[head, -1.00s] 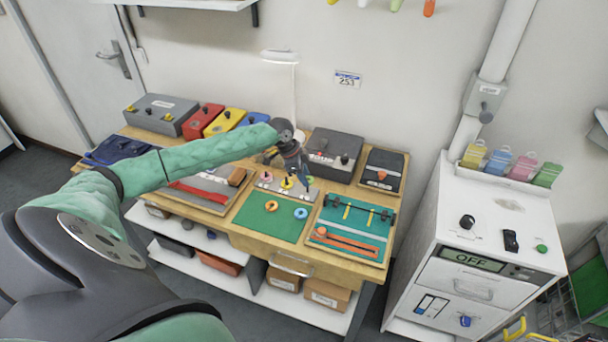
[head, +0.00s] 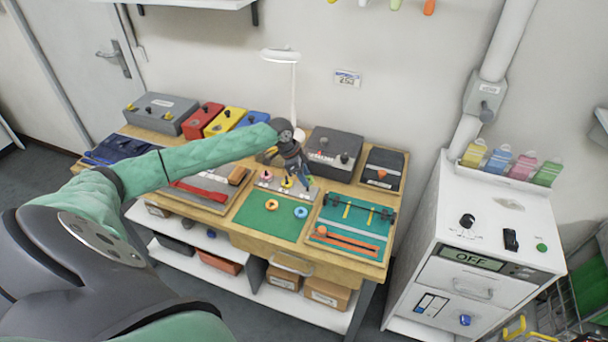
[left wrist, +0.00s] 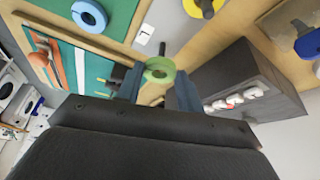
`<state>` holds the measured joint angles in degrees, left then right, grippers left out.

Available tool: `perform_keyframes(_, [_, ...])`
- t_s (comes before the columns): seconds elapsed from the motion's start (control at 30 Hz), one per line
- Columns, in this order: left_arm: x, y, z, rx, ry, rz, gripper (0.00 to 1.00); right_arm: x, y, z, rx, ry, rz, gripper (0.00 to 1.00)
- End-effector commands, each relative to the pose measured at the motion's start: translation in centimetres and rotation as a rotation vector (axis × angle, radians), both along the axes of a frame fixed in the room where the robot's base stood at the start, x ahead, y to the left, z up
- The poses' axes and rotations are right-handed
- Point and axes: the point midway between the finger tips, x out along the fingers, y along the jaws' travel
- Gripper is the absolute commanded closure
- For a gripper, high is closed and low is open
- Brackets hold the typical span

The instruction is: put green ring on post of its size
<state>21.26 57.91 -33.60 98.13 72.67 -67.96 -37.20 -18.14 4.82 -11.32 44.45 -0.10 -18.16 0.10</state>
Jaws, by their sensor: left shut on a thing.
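My left gripper (head: 304,183) is shut on the green ring (left wrist: 159,70), which sits between the fingertips in the left wrist view. The gripper is at the right end of the grey post board (head: 262,184). A pink ring (head: 267,175) and a yellow ring (head: 287,182) are on posts there; the yellow one also shows in the left wrist view (left wrist: 207,6). A dark post (left wrist: 162,48) shows just beyond the green ring. I cannot tell whether the ring is around it. The right gripper is not in view.
A green mat (head: 262,225) in front holds an orange ring (head: 271,205) and a blue ring (head: 301,212). A teal board (head: 335,220) with orange strips lies to the right. A dark grey box (head: 333,150) stands close behind the gripper; a lamp (head: 281,56) stands at the back.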

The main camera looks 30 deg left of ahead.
Motion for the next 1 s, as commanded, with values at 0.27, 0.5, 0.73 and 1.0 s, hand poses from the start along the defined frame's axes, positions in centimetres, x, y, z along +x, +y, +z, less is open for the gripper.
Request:
perform_keyframes(0.27, [0.0, 0.0, -0.37, 0.0, 0.0, 0.0, 0.84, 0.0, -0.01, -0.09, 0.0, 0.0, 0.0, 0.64])
perform_keyframes(0.5, [-0.01, -0.01, -0.66, 0.0, 0.0, 0.0, 0.84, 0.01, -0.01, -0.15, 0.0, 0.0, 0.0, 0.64])
perform_keyframes(0.73, [0.0, -0.01, -0.92, 0.0, 0.0, 0.0, 0.84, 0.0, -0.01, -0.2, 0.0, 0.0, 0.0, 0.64])
perform_keyframes(1.0, [0.0, -0.01, -0.94, 0.0, 0.0, 0.0, 0.84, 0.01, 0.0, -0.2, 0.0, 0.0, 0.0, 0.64])
